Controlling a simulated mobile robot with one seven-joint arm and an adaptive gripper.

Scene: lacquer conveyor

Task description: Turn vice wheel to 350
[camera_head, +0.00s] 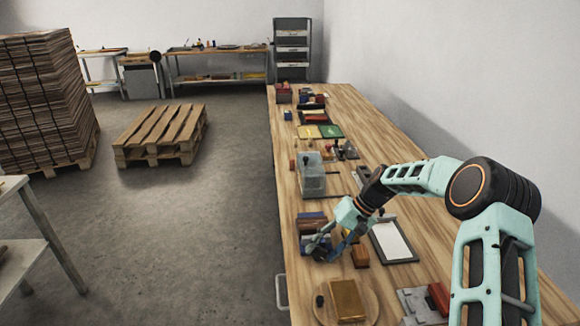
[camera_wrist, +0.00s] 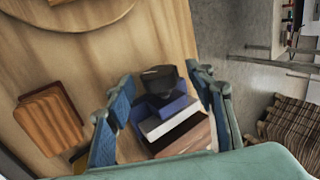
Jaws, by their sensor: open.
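I cannot make out a vice wheel for certain in either view. My gripper (camera_head: 322,246) is over the long wooden bench, low above its left side. In the wrist view its blue-padded fingers (camera_wrist: 160,80) stand wide apart. Between them in that picture are a dark knob-like piece (camera_wrist: 158,77), a blue block (camera_wrist: 172,106), a pale block and a brown block. I cannot tell whether the fingers touch any of these. A grey metal fixture with a red block (camera_head: 420,304) lies at the near right of the bench; I cannot tell what it is.
A round wooden board with a brown block (camera_head: 347,299) is in front of my gripper. A dark-framed white sheet (camera_head: 392,241) lies to its right. A pallet (camera_head: 161,134) is on the floor left.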

